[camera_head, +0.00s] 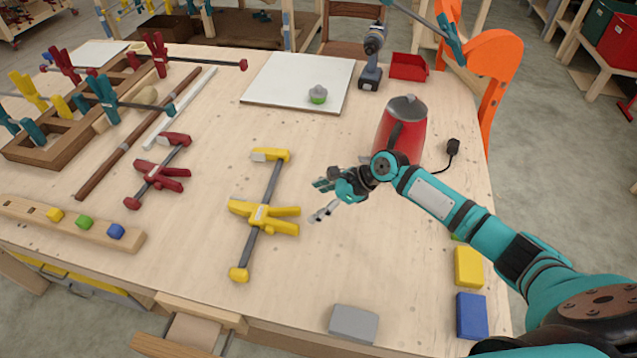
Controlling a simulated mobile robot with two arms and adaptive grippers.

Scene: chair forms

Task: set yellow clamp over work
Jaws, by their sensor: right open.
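The yellow clamp (261,214) lies on the wooden workbench (200,255), with its dark bar running from a yellow jaw at the top to a yellow end at the bottom. My right gripper (318,201) is open and empty, a little to the right of the clamp and apart from it. Its arm reaches in from the lower right. My left gripper is not in view.
A red kettle (402,128) stands just behind my right gripper. A red clamp (160,172) lies to the left. A grey block (354,324), a yellow block (469,267) and a blue block (472,315) sit near the front right. A drill (371,60) stands at the back.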

